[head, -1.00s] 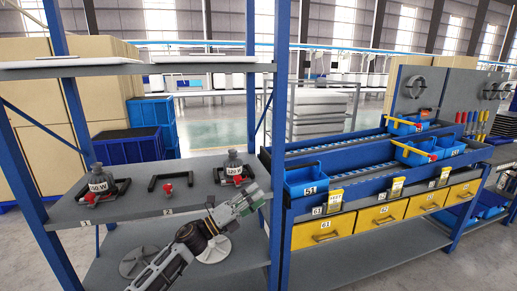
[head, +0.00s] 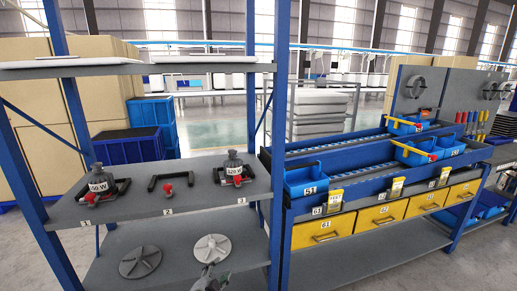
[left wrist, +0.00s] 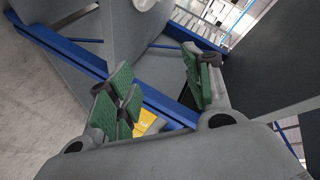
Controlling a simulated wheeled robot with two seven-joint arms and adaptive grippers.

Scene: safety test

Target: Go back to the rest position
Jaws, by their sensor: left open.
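My left gripper (head: 211,279) shows only partly at the bottom edge of the head view, low in front of the lower shelf. In the left wrist view my left gripper (left wrist: 158,84) has its green-padded fingers spread apart with nothing between them. The rest of the left arm is out of the head view. My right gripper is in neither view.
Two grey discs (head: 140,262) (head: 212,248) lie on the lower shelf. Yellow drawers (head: 323,229) and a blue bin (head: 307,183) stand at right.

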